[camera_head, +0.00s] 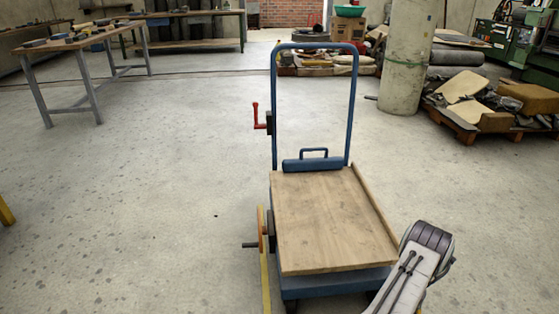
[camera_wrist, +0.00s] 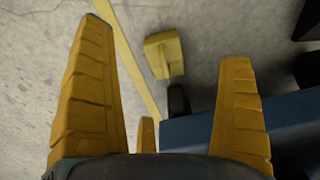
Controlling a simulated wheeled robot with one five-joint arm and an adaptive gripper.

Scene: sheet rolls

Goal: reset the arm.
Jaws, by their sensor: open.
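My gripper (camera_wrist: 163,41) is open, its two yellow fingers spread wide with nothing between them in contact. It hangs over the grey concrete floor beside a blue edge (camera_wrist: 290,113) that looks like the cart's frame. In the head view, my arm (camera_head: 420,262) is at the lower right, beside the cart's front right corner. The gripper itself is out of sight there. The cart (camera_head: 335,215) has a wooden top with nothing lying on its boards.
The cart has a tall blue handle frame (camera_head: 273,100) and a red crank (camera_head: 258,117). A yellow block (camera_wrist: 163,55) and a yellow floor line (camera_wrist: 130,62) show below my gripper. A workbench (camera_head: 75,38), a pillar (camera_head: 405,60) and a loaded pallet (camera_head: 470,133) stand farther back.

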